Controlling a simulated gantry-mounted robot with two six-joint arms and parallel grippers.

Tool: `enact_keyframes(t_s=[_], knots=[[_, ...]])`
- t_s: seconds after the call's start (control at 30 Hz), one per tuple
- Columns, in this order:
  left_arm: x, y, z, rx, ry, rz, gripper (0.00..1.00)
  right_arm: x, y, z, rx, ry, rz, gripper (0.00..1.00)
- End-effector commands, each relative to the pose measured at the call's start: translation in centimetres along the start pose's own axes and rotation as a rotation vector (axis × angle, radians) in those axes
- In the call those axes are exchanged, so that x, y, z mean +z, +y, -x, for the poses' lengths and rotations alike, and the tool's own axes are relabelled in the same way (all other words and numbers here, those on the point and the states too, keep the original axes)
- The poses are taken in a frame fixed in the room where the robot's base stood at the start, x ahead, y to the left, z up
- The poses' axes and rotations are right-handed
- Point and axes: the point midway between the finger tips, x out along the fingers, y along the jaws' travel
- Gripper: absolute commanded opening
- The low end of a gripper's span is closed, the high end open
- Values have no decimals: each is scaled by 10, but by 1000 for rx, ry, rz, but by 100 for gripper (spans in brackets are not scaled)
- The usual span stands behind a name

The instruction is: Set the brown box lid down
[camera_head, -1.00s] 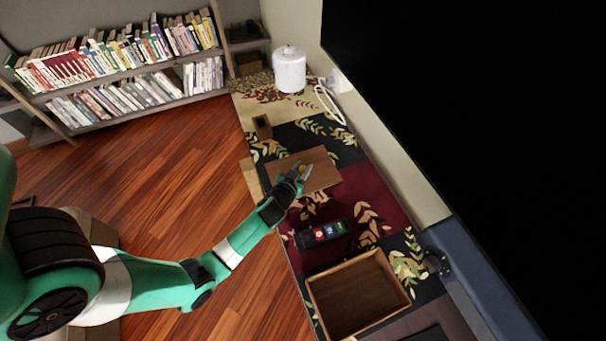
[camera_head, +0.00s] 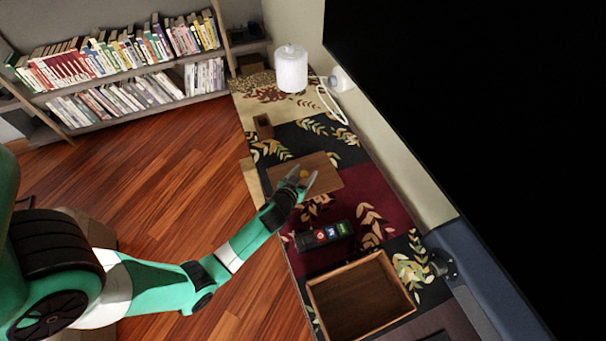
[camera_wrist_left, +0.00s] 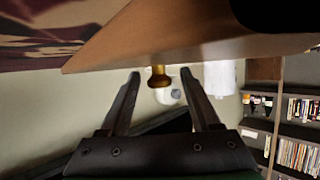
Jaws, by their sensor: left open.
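The brown box lid (camera_head: 324,178) lies flat on the patterned runner in the head view, in the middle of the surface. In the left wrist view the lid (camera_wrist_left: 165,40) fills the upper middle, with its brass knob (camera_wrist_left: 158,77) between the finger tips. My left gripper (camera_head: 305,182) is open at the lid's near side, its fingers on either side of the knob and apart from it. It also shows in the left wrist view (camera_wrist_left: 160,80). The open brown box (camera_head: 360,298) stands nearer, at the lower right of the head view. My right gripper is out of view.
A dark case with coloured labels (camera_head: 325,236) lies between lid and box. A small brown holder (camera_head: 263,126) and a white cylindrical appliance (camera_head: 291,70) stand farther back. A wall and large dark panel (camera_head: 480,120) border the right. A bookshelf (camera_head: 130,75) stands behind.

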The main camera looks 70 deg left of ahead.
Motion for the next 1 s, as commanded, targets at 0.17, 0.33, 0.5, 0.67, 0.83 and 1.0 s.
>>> enact_keyframes(t_s=[0.17, 0.33, 0.5, 0.67, 0.83, 1.0], knots=[[-4, 1, 15, 2, -1, -1, 63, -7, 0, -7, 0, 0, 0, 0], [-4, 1, 55, 3, -2, -2, 63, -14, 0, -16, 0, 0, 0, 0], [-4, 0, 95, 3, -1, -2, 63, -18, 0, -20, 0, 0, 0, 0], [-3, 1, 117, 3, 0, -2, 63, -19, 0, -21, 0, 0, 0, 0], [-3, 0, 122, 0, 0, 1, 63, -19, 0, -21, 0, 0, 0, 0], [-3, 0, 121, 0, 0, 1, 63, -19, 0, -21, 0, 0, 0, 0]])
